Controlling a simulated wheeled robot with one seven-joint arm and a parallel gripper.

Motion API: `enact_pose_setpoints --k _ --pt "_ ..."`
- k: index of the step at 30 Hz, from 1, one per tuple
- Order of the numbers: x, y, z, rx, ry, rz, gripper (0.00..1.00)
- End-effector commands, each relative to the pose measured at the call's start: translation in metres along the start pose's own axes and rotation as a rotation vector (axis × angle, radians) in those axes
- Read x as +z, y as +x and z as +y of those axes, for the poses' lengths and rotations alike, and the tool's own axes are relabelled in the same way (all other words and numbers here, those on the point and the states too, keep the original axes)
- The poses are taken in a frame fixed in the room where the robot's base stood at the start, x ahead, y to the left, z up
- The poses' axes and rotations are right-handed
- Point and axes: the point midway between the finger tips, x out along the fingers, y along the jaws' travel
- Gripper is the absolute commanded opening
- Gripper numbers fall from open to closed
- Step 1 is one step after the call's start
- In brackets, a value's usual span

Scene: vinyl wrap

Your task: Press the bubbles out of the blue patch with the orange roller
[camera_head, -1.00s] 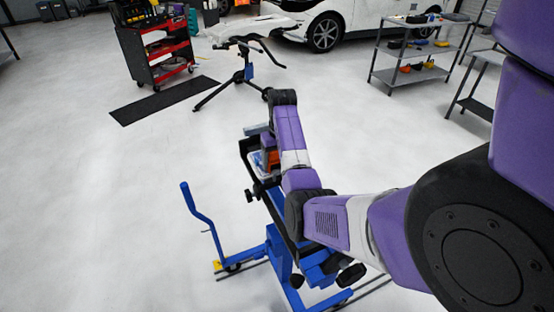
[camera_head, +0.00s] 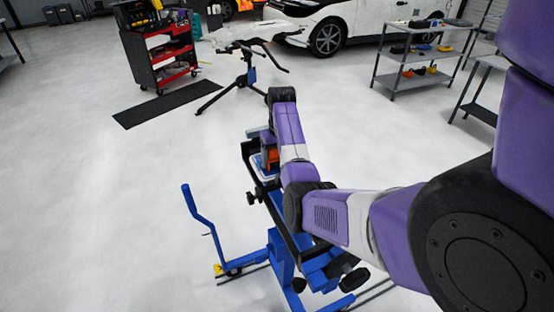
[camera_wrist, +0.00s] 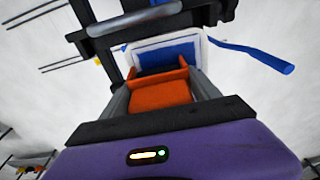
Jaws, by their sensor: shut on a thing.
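In the wrist view my gripper (camera_wrist: 162,82) is shut on the orange roller (camera_wrist: 160,96), with a grey finger on each side of its orange body. The blue patch (camera_wrist: 168,53) lies on a white panel (camera_wrist: 139,43) just beyond the roller. The roller covers part of the patch, and I cannot tell whether they touch. Any bubbles are too small to see. In the head view the orange roller (camera_head: 271,155) shows only as a sliver beside my arm, over the stand. My arm hides most of the panel there.
The panel sits on a blue wheeled stand (camera_head: 282,258) with black rails and a raised blue handle (camera_head: 194,212) at its left. A black tripod stand (camera_head: 246,76), a red tool cart (camera_head: 163,55), a grey shelf (camera_head: 408,60) and a white car stand behind. Open floor lies left.

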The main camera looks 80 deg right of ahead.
Motion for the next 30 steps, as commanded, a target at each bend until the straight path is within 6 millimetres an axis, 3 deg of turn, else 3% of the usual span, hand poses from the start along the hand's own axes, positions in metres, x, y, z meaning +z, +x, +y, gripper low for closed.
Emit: enact_pose_setpoints --k 10,23,30 --pt "-0.019 0.005 0.000 -0.001 0.000 0.001 0.38" --pt "-0.021 0.005 0.000 0.000 0.000 -0.001 0.38" --pt "-0.034 0.008 0.000 -0.001 0.000 0.000 0.38"
